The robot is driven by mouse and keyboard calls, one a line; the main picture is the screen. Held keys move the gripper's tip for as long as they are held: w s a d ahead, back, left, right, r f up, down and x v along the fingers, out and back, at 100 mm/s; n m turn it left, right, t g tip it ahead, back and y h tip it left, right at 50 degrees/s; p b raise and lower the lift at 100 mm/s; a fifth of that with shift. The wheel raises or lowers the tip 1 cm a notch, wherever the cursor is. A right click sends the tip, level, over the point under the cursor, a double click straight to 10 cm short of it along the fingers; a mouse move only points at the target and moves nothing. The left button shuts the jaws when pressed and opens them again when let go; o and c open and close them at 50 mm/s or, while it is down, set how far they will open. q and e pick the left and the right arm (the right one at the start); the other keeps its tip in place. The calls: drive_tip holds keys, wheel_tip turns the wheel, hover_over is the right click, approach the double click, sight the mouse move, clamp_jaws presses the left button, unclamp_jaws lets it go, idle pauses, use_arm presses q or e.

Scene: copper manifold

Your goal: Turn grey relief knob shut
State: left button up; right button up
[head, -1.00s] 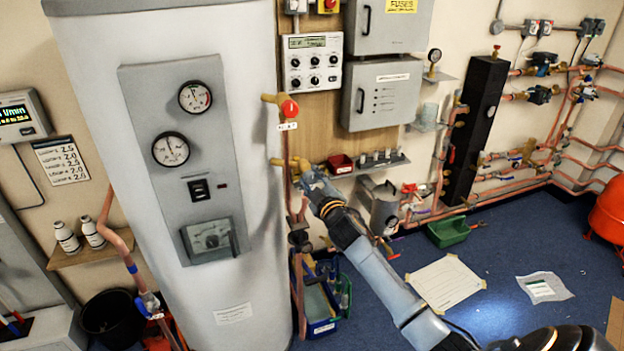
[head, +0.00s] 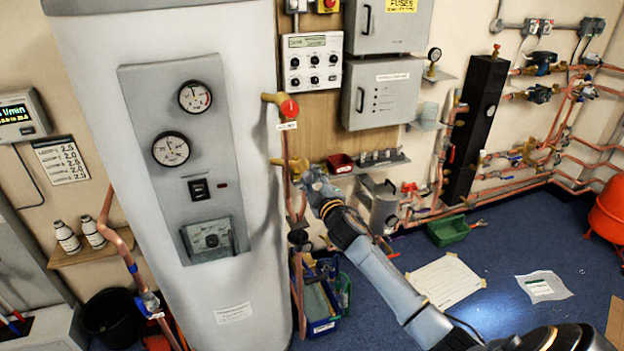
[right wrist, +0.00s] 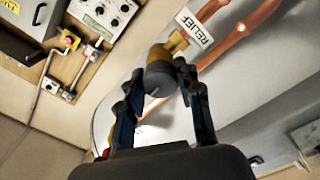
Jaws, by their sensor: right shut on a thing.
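The grey relief knob (right wrist: 162,80) sits on a brass valve body (right wrist: 170,48) in the right wrist view, beside a white tag reading RELIEF (right wrist: 194,27). My right gripper (right wrist: 163,85) is shut on the knob, one finger on each side of it. In the head view my right gripper (head: 308,179) reaches the lower brass fitting (head: 290,164) on the tank's right side; the knob itself is mostly hidden there by the fingers. My left gripper is not in view.
The large white tank (head: 245,250) stands left of my right arm. A red-capped valve (head: 288,108) sits above the gripped fitting. A shelf with a red bin (head: 340,163) is close on the right. Copper pipe (head: 298,270) runs down below.

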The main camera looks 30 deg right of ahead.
drive_tip(key=o, duration=1.2)
drive_tip(key=shift+c, duration=0.2)
drive_tip(key=shift+s+a, duration=0.1)
drive_tip(key=shift+s, duration=0.05)
drive_tip(key=v, duration=1.1)
drive_tip(key=shift+s, duration=0.35)
drive_tip(key=shift+a+f, duration=0.1)
drive_tip(key=shift+a, duration=0.05)
